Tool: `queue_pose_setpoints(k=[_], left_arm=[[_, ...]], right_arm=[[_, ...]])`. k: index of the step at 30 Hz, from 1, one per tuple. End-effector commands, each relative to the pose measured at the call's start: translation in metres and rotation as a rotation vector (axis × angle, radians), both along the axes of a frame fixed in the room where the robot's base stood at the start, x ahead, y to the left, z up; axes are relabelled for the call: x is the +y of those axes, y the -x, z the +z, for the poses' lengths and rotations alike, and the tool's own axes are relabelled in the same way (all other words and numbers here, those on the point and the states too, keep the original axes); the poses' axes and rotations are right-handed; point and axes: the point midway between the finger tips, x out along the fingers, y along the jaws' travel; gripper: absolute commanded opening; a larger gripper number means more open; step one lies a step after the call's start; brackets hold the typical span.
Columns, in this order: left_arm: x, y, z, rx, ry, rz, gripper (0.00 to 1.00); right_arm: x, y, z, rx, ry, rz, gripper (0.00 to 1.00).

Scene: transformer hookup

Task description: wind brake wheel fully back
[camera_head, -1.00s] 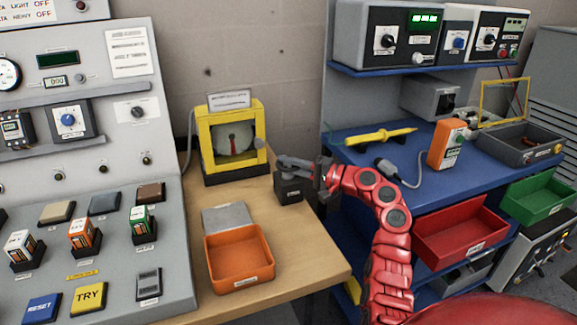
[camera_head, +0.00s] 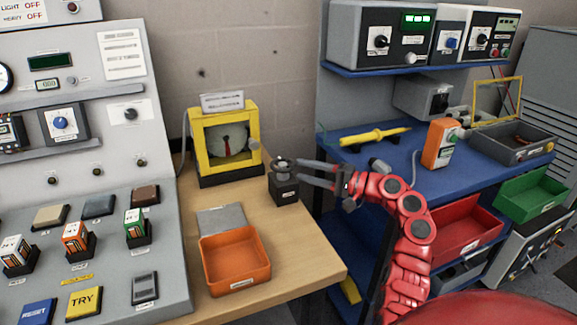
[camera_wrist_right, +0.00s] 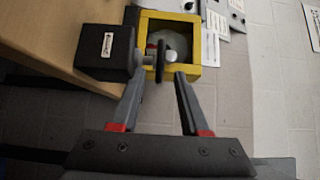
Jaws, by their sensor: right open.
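The brake wheel (camera_head: 281,162) is a small dark wheel with a knob on top of a black box (camera_head: 285,189) near the table's right edge. In the right wrist view the wheel (camera_wrist_right: 161,62) shows edge-on beside the box (camera_wrist_right: 106,52), just beyond the fingertips. My right gripper (camera_head: 300,173) is open and empty, right of the wheel, with its fingers pointing towards it. In the right wrist view a gap shows between its fingertips (camera_wrist_right: 160,76) and nothing is held. My left gripper is not in view.
An orange tray (camera_head: 236,285) and a grey plate (camera_head: 221,218) lie in front on the wooden table (camera_head: 307,262). A control panel is at left; a blue bench (camera_head: 392,148) with tools is at right.

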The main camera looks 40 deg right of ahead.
Motion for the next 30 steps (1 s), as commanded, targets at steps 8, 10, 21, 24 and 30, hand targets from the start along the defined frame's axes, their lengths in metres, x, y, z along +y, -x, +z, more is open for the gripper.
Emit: queue_pose_setpoints(k=[8, 10, 21, 24, 30], left_arm=[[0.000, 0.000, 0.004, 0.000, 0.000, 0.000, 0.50], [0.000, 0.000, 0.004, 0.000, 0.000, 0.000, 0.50], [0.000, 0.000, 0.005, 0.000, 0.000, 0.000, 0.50], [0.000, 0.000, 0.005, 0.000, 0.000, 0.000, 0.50], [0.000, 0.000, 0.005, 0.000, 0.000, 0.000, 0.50]], right_arm=[[-0.036, 0.062, 0.000, 0.000, 0.000, -0.003, 0.45], [-0.041, 0.072, 0.000, 0.000, 0.000, -0.004, 0.45], [-0.050, 0.090, 0.000, 0.000, 0.001, 0.000, 0.45], [-0.050, 0.089, 0.000, 0.000, 0.001, 0.000, 0.45], [-0.050, 0.089, 0.000, 0.000, 0.001, 0.000, 0.45]])
